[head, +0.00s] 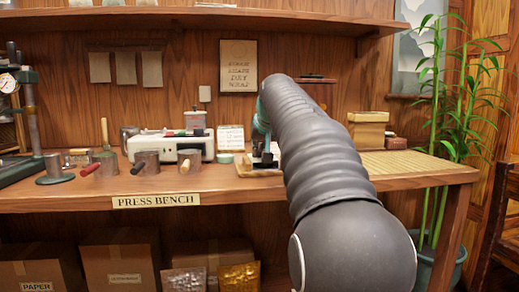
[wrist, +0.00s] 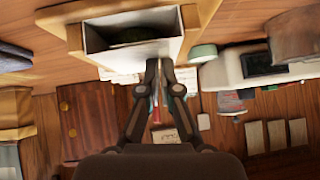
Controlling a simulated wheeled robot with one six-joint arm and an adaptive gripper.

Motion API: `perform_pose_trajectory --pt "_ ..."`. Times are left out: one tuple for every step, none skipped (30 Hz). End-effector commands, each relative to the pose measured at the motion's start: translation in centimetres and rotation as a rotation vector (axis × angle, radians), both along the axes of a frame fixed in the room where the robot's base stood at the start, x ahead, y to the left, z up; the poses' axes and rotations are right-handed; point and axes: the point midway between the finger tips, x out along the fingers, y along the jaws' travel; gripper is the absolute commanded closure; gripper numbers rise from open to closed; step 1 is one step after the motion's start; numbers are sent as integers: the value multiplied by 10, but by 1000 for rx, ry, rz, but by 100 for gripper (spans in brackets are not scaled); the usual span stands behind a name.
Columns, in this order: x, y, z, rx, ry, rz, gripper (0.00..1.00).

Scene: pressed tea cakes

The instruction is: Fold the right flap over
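In the wrist view, which appears upside down, a white paper wrap or box (wrist: 118,52) with raised white sides stands on a pale wooden tray (wrist: 75,38). Something dark green and rounded, perhaps the tea cake (wrist: 138,34), lies inside, mostly in shadow. My gripper (wrist: 160,66) has its fingertips close together at the wrap's near white side. A narrow gap shows between them; I cannot tell whether the paper is pinched there. In the head view my arm hides most of the wrap, and the tray (head: 243,170) shows just left of the arm.
A small green cup (head: 225,158) and a white scale (head: 165,145) stand left of the tray. Metal pots (head: 146,162) with handles are further left. Wooden boxes (head: 368,131) and a slatted mat (head: 400,163) are to the right. A shelf (head: 200,17) runs above.

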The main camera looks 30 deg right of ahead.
Motion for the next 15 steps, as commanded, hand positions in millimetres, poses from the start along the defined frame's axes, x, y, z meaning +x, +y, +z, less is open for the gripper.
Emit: perform_pose_trajectory --pt "1 2 -6 9 20 3 100" --pt "1 1 -5 9 20 3 100" --pt "1 1 -3 9 20 3 100" --pt "1 1 -2 9 20 3 100" --pt "1 1 -1 9 20 3 100" --pt "1 1 1 9 19 3 100" --pt "1 1 3 8 18 2 100" --pt "1 1 4 8 17 2 100" --pt "1 0 5 8 16 1 100" --pt "1 0 6 7 16 0 100" --pt "1 -1 6 7 15 0 100" --pt "0 -1 7 6 13 -1 100" --pt "0 -1 8 7 13 -1 100" --pt "0 -1 10 6 12 -1 100" --pt "0 -2 13 6 12 -2 100"
